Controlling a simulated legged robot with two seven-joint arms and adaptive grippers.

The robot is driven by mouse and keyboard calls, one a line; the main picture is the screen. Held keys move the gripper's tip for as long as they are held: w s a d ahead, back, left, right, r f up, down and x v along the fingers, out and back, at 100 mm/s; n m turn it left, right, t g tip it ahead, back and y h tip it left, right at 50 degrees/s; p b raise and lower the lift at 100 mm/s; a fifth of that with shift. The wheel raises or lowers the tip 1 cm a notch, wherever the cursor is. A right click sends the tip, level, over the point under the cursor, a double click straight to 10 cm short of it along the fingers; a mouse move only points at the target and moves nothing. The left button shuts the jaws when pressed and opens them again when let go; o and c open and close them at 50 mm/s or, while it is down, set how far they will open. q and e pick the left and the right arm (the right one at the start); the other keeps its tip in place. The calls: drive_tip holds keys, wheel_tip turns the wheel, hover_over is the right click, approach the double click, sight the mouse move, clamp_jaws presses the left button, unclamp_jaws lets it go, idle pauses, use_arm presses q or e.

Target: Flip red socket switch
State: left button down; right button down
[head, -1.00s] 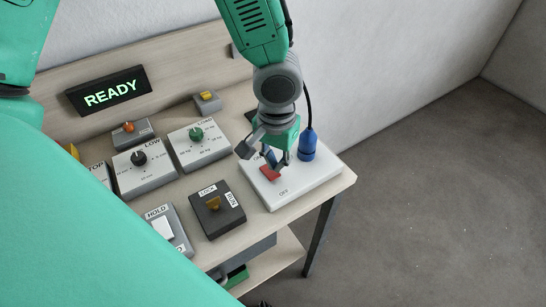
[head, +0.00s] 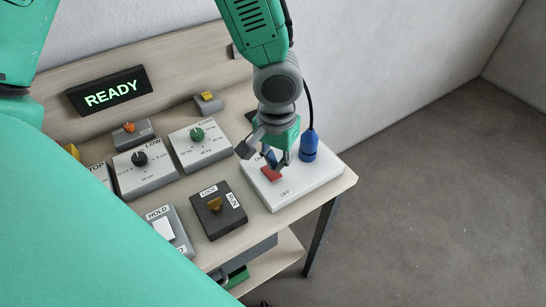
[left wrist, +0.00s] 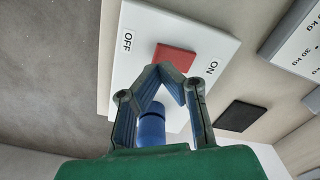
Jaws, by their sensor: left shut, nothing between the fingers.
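The red switch (head: 271,175) sits on a white socket plate (head: 315,178) marked ON on its far side and OFF on its near side. A blue plug (head: 309,147) with a black cable stands in the plate's far right part. My right gripper is not in view.
A black display (head: 109,91) reads READY. A LOCK/RUN box (head: 217,210) stands left of the plate. Dial boxes (head: 199,144) stand farther left on the wooden table (head: 270,224). The floor to the right is clear.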

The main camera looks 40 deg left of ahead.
sight(275, 175)
use_arm(q)
drive_tip(key=shift+a+f, duration=0.1)
drive_tip(key=shift+a, duration=0.2)
drive_tip(key=shift+d+f+b, duration=0.25)
drive_tip(key=shift+f+b, duration=0.05)
drive_tip(key=shift+f, duration=0.05)
drive_tip(key=shift+a+f, duration=0.15)
drive_tip(key=shift+f, duration=0.15)
drive_tip(key=shift+f+b, duration=0.75)
idle(0.5)
wheel_tip(275, 175, up, 7)
drive_tip(key=p, duration=0.7)
idle(0.7)
